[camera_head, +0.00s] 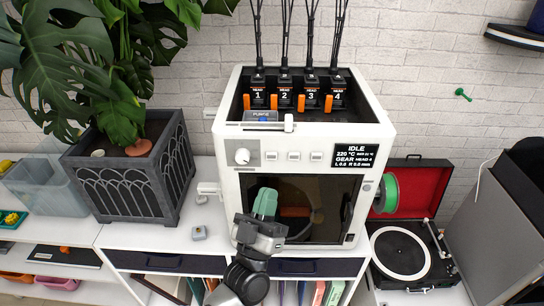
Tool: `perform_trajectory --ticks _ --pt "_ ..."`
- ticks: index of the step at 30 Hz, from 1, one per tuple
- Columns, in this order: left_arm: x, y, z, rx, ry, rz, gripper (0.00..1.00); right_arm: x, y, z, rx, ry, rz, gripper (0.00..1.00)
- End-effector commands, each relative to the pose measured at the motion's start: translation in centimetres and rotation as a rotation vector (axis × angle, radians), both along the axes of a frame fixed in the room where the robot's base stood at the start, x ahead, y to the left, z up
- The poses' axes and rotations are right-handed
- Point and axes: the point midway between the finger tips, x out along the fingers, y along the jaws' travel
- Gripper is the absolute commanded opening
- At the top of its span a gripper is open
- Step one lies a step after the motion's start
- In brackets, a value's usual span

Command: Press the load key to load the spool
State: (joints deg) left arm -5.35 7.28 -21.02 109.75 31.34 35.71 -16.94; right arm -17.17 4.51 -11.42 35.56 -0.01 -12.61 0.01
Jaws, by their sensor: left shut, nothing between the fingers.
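The white 3D printer (376,115) stands on the white cabinet. Its front panel has a round knob (242,156) and a row of three small white keys: a left key (270,156), a middle key (293,156) and a right key (317,156). Their labels are too small to read, so I cannot tell which is the load key. A green spool (390,192) is on the printer's right side. My left gripper (265,192) is shut and empty, in front of the dark door, below the left key and apart from the keys.
Four tool heads (285,97) with orange levers sit in the printer's open top, with a PURGE tray (262,116). A planter (130,185) stands left, a turntable (400,250) right. Small grey items (199,233) lie on the cabinet between planter and printer.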

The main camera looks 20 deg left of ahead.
Motion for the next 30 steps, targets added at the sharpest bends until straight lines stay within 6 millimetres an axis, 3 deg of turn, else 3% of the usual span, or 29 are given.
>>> perform_trajectory --ticks 5,18,30 --pt "1.3 0.4 -0.1 0.002 -0.002 0.001 0.0 0.0 0.1 -0.5 0.001 -0.001 0.0 0.78" --pt "7.0 2.0 -0.2 0.0 -0.001 0.001 0.0 0.0 0.1 -2.3 0.001 0.0 0.0 0.78" --pt "8.4 2.4 0.0 0.0 0.001 0.0 0.0 0.0 0.0 -2.7 0.001 0.0 0.001 0.78"
